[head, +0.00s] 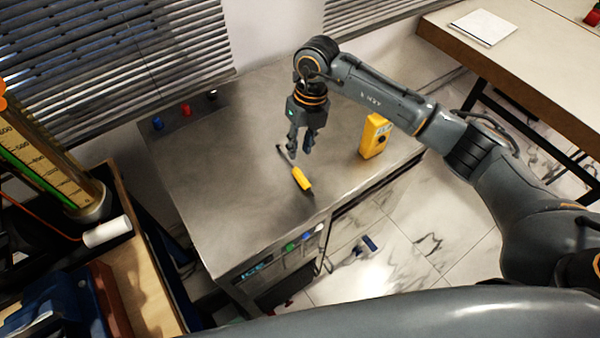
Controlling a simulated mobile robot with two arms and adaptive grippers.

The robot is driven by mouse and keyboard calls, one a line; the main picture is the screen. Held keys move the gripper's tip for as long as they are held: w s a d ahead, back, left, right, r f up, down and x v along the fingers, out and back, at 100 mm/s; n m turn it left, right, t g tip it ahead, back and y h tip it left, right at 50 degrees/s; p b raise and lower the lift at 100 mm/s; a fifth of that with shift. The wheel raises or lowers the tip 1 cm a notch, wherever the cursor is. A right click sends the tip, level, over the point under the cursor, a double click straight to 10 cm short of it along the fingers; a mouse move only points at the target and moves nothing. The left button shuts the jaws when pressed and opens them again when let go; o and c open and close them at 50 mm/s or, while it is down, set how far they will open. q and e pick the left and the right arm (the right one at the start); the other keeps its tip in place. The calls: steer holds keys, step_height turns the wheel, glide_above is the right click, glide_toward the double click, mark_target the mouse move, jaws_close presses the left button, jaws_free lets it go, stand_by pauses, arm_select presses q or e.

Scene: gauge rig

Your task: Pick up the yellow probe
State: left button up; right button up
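The yellow probe (301,179) lies on the grey metal bench top near its front edge. It has a yellow handle and a thin dark shaft that points up and left in the head view. My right gripper (299,154) hangs fingers down just above and behind the probe's handle, close to its shaft. Its two fingers are apart with a gap between them, and nothing shows between them. I cannot tell the exact height of the fingertips over the bench. My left gripper is not in the picture.
A yellow box-shaped meter (374,136) stands on the bench to the right of the gripper. Blue and red small parts (158,123) sit at the back left edge. A gauge column (45,160) stands at the left. The bench's left half (210,180) is clear.

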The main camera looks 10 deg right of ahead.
mark_target(297, 169)
steer(key=shift+a+f, duration=0.15)
steer(key=shift+f, duration=0.75)
steer(key=f, duration=0.1)
steer(key=f+p, duration=0.1)
steer(key=f, duration=0.1)
steer(key=f+p, duration=0.1)
steer(key=shift+s+a+f, duration=0.2)
steer(key=shift+s+f, duration=0.2)
steer(key=shift+f, duration=0.35)
steer(key=shift+c, duration=0.5)
jaws_close()
